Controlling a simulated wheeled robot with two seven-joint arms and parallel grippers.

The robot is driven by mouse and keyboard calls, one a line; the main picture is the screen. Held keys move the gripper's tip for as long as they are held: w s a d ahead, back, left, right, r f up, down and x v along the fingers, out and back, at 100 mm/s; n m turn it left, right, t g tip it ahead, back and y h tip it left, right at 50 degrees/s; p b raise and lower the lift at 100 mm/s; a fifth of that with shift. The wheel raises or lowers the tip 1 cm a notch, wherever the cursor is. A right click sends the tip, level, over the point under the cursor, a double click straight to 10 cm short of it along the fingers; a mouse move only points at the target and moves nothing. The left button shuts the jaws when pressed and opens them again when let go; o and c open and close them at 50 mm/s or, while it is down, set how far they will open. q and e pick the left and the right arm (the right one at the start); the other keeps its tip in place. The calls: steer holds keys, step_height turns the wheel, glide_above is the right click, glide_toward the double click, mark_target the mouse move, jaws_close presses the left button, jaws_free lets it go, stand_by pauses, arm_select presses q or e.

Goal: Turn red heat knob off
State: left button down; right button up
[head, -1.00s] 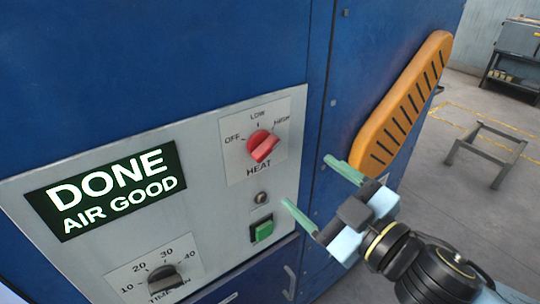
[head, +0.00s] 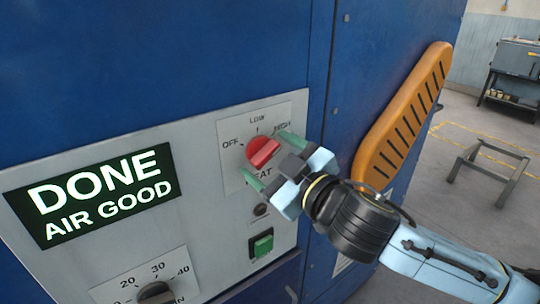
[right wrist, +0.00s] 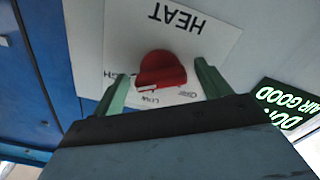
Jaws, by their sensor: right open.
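The red heat knob (head: 261,151) sits on a white plate marked OFF, LOW, HIGH and HEAT on the grey panel. Its ridge slants toward the upper right in the head view. My right gripper (head: 265,160) is open in front of it, with the green fingertips toward the knob's lower and right sides. In the right wrist view the knob (right wrist: 160,70) appears between the two green fingers, with a gap on each side. I cannot tell whether the fingers touch it. My left gripper is not in view.
A lit display (head: 92,194) reads DONE AIR GOOD. Below the knob are a small dark button (head: 261,210) and a green switch (head: 261,244). A black timer knob (head: 155,293) is lower left. An orange slotted handle (head: 405,118) stands on the right.

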steer(key=shift+w+a, duration=0.1)
steer(key=shift+w, duration=0.05)
steer(key=c, duration=1)
